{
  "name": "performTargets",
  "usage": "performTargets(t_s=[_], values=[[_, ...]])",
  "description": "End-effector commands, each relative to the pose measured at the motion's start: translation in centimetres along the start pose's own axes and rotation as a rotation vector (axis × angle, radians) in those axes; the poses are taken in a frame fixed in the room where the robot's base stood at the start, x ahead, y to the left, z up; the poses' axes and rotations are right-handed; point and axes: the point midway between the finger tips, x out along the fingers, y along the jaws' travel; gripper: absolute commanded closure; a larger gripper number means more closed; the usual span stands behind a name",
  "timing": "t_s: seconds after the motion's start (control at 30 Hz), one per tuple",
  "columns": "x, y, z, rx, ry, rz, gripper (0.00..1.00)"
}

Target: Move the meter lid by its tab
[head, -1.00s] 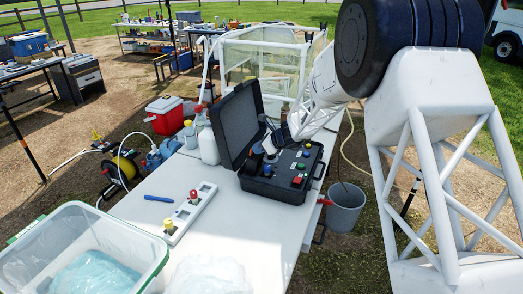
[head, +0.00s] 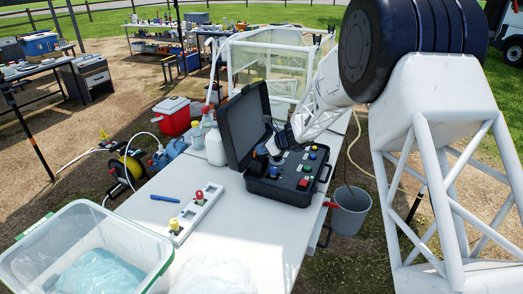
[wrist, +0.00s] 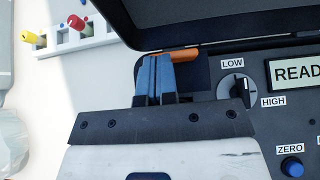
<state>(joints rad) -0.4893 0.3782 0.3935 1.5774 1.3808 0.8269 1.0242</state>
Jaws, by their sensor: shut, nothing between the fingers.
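The meter is an open black case (head: 278,190) on the white table, with knobs and buttons on its panel. Its dark lid (head: 245,122) stands raised at the left and back; its inner side crosses the top of the wrist view (wrist: 225,20). An orange bar (wrist: 186,55), apparently the tab, lies below the lid edge in the wrist view. My gripper (wrist: 155,72) is shut and empty, its blue fingertips close together at the bar's left end. Whether they touch it I cannot tell. In the head view my gripper is small over the panel's left side, and its fingertips are unclear.
The panel has a LOW/HIGH knob (wrist: 237,88), a READ display (wrist: 297,72) and a blue ZERO button (wrist: 291,167). A white strip with colored plugs (head: 192,216), a blue pen (head: 164,198) and a clear bin (head: 20,268) are left. A bucket (head: 350,212) stands right.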

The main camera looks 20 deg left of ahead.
Motion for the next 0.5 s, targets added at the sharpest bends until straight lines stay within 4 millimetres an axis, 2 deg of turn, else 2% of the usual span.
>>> performTargets(t_s=[0.5], values=[[-0.9,0.0,1.2,0.0,-0.001,-0.001,1.0]])
